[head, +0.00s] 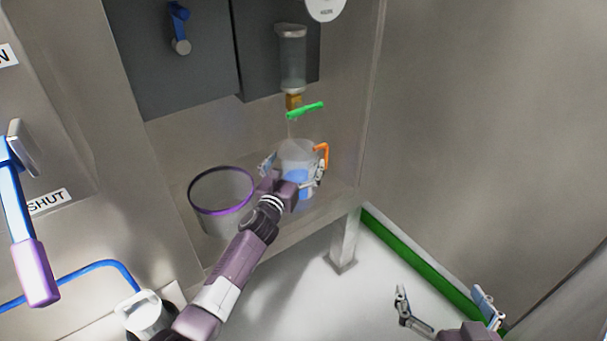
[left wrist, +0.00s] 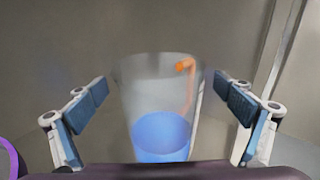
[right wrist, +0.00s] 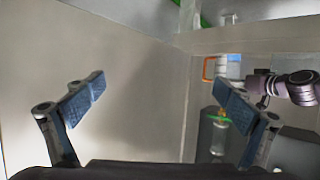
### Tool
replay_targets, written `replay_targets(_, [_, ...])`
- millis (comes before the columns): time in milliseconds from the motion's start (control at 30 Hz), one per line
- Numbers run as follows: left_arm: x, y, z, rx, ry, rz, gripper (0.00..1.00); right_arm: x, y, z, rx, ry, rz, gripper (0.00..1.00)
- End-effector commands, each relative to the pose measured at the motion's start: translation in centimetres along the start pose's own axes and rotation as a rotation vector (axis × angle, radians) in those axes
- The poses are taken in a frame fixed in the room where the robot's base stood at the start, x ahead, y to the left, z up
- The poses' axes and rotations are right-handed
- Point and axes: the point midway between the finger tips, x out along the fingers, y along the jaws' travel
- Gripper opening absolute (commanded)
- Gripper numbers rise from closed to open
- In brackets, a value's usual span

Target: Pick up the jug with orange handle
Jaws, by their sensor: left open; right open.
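The jug (head: 298,156) is clear, with an orange handle (head: 325,153) on its right side and blue liquid low inside. It stands on the shelf below a dispenser. My left gripper (head: 295,172) is open, its fingers on either side of the jug. In the left wrist view the jug (left wrist: 158,95) is upright between the two blue finger pads, with a visible gap at the left pad; contact on the right cannot be told. The handle (left wrist: 186,66) is on the jug's far right. My right gripper (head: 445,300) is open and empty, low over the floor at the right.
A purple-rimmed container (head: 221,191) stands left of the jug on the shelf (head: 268,232). Above hangs a clear dispenser (head: 292,60) with a green lever (head: 305,110). A wall rises close on the right. The floor (head: 300,300) below is open.

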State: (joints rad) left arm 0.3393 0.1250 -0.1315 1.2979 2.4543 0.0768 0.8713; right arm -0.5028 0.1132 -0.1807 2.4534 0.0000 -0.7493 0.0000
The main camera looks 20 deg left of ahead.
Motion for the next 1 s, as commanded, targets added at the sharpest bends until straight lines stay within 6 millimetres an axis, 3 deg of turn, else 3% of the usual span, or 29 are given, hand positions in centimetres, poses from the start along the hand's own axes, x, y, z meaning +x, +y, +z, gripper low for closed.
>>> replay_targets(200, [2.0, -0.1, -0.2, -0.001, 0.000, -0.001, 0.96, 0.2, -0.5, -4.3, 0.001, 0.196, -0.011, 0.97])
replay_targets(400, [3.2, -0.1, -0.1, 0.000, -0.001, -0.001, 0.96, -0.2, -0.9, -7.3, 0.003, 0.328, -0.019, 0.97])
replay_targets(767, [3.5, -0.1, 0.0, -0.001, 0.001, -0.001, 0.96, -0.5, -1.0, -8.2, 0.003, 0.366, -0.021, 0.97])
replay_targets(1000, [3.5, 0.0, 0.0, 0.000, 0.001, -0.001, 0.69, -0.5, -1.0, -8.2, 0.003, 0.365, -0.021, 0.97])
